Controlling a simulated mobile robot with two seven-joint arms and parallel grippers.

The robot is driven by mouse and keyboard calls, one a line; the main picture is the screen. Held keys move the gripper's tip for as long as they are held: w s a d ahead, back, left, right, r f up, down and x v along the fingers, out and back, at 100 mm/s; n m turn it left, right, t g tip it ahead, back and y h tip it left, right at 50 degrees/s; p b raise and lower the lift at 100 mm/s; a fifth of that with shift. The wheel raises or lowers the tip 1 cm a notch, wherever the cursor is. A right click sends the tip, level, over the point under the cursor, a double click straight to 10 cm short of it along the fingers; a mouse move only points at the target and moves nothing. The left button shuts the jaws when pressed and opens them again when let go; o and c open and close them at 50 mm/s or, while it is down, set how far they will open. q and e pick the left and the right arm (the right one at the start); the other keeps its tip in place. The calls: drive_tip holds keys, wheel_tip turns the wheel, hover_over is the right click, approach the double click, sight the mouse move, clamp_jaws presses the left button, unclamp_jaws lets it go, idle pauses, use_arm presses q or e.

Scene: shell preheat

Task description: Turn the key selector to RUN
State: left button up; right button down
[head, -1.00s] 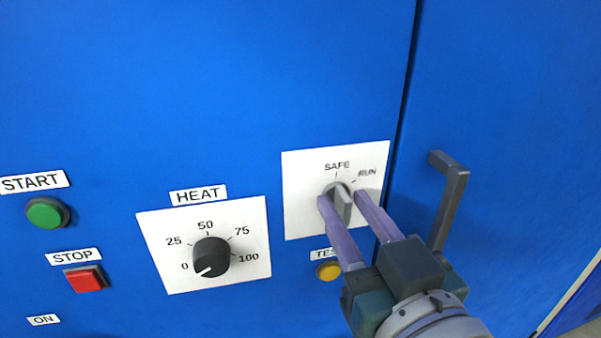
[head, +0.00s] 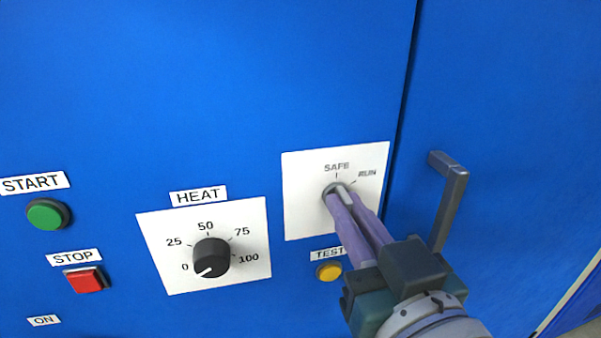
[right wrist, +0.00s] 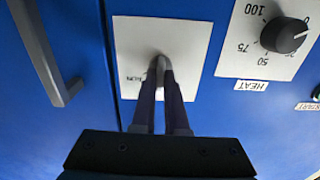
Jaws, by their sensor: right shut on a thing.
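The key selector (head: 342,187) is a small grey key on a round base, on a white plate (head: 302,215) marked SAFE and RUN. My right gripper (head: 347,204) is shut on the key, with a purple finger on each side of it. The fingers hide part of the key. The key's visible edge stands close to the SAFE mark; its exact angle is hard to tell. In the right wrist view the key (right wrist: 160,65) shows between the fingertips (right wrist: 160,84). My left gripper is not in view.
Left of the selector are the HEAT dial (head: 211,257), with its pointer near 0, a green START button (head: 47,213) and a red STOP button (head: 86,279). A yellow TEST button (head: 328,271) sits just below the plate. A dark door handle (head: 450,200) stands close right of my gripper.

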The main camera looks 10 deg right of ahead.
drive_tip(key=shift+m+p, duration=0.3)
drive_tip(key=shift+m, duration=0.9)
drive_tip(key=m, duration=0.2)
drive_tip(key=shift+d+m, duration=0.1)
drive_tip(key=shift+m, duration=0.3)
drive_tip(key=shift+d+f+m, duration=0.1)
drive_tip(key=shift+m, duration=3.1)
drive_tip(key=c, duration=0.9)
unclamp_jaws()
drive_tip(key=shift+c, duration=0.2)
